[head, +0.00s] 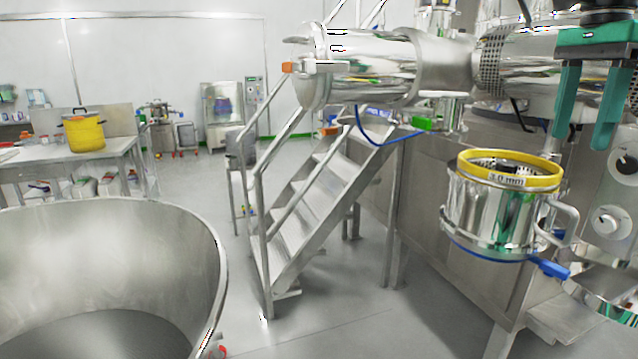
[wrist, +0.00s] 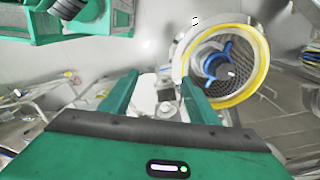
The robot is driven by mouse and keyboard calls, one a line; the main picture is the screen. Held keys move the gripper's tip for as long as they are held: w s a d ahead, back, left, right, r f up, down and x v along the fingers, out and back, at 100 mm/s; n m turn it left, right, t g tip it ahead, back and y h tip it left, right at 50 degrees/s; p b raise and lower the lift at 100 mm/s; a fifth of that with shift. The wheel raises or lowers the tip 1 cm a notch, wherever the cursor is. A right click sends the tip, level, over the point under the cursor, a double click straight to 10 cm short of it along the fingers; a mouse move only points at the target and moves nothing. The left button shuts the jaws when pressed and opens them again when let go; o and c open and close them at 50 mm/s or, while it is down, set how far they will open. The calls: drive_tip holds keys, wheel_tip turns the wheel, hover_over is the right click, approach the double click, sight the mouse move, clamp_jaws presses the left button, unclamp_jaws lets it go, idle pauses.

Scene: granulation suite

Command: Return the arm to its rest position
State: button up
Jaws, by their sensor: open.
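My gripper (head: 585,140) hangs at the upper right of the head view, its two green fingers pointing down and spread apart with nothing between them. In the wrist view my gripper (wrist: 158,98) shows both green fingers apart and empty. The steel mill housing (head: 497,212) with a yellow ring (head: 508,170) marked "3.0 mm" is just left of and below the fingers in the head view. The yellow ring also shows in the wrist view (wrist: 262,72), around a perforated screen with a blue rotor-like part (wrist: 216,62) inside. The right finger overlaps the ring's left edge in that view; contact cannot be told.
A large steel bowl (head: 200,250) fills the lower left. Steel steps (head: 315,205) with handrails stand in the middle. A horizontal steel cylinder (head: 375,65) is above. A bench (head: 60,165) with a yellow pot (head: 83,133) is at the back left.

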drive_tip(key=s+f+n, duration=0.3)
drive_tip(key=s+f, duration=0.4)
drive_tip(key=f, duration=0.4)
drive_tip(key=s+a+f+n, duration=0.1)
drive_tip(key=s+f+n, duration=0.3)
drive_tip(key=f, duration=0.8)
drive_tip(key=s+f+n, duration=0.4)
drive_tip(key=s+f, duration=0.5)
drive_tip(key=f, duration=0.3)
drive_tip(key=shift+s+a, duration=0.2)
drive_tip(key=shift+s, duration=0.1)
